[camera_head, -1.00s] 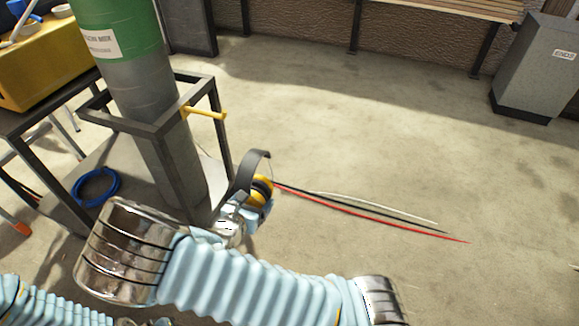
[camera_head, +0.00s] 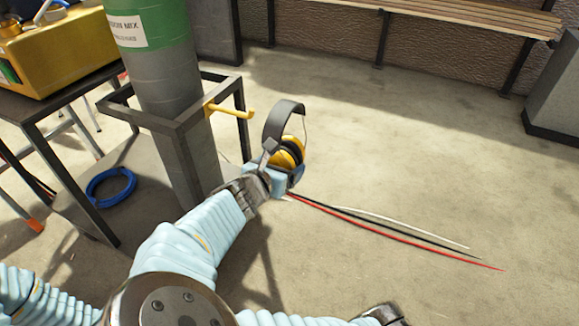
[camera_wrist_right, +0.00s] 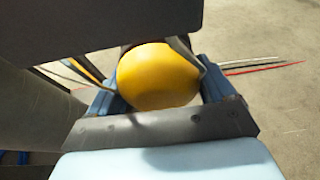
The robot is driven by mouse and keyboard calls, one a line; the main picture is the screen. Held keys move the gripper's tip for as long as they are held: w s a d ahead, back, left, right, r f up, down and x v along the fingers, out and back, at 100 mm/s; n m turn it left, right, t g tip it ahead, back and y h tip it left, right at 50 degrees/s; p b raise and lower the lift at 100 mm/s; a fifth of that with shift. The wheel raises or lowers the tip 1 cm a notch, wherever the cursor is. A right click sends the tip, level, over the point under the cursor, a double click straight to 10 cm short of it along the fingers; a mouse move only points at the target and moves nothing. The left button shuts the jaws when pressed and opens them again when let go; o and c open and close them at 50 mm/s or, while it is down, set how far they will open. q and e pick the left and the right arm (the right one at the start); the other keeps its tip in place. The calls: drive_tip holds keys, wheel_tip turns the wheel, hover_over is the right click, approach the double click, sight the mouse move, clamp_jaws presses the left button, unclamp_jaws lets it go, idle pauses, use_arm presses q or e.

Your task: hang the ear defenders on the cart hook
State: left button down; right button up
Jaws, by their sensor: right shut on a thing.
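The ear defenders (camera_head: 287,152) have yellow cups and a dark headband that arches upward. My right gripper (camera_head: 284,174) is shut on them by the cups and holds them up in the air. In the right wrist view a yellow cup (camera_wrist_right: 158,78) sits between the two blue fingers. The cart hook (camera_head: 230,111) is a yellow peg that sticks out to the right from the cart's dark frame (camera_head: 166,124). The headband is to the right of the hook's tip and apart from it in the head view.
A grey and green cylinder (camera_head: 163,75) stands inside the cart frame. A blue coil (camera_head: 110,187) lies at the cart's base. A yellow case (camera_head: 55,52) rests on a table at the left. A bench (camera_head: 450,14) stands behind.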

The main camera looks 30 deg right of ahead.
drive_tip(key=w+a+f+p, duration=0.2)
drive_tip(key=w+a+f, duration=0.1)
drive_tip(key=w+a, duration=0.5)
drive_tip(key=shift+w+a, duration=0.25)
drive_tip(key=shift+w, duration=1.2)
drive_tip(key=o, duration=1.2)
drive_tip(key=shift+f, duration=0.1)
drive_tip(key=shift+c, duration=0.2)
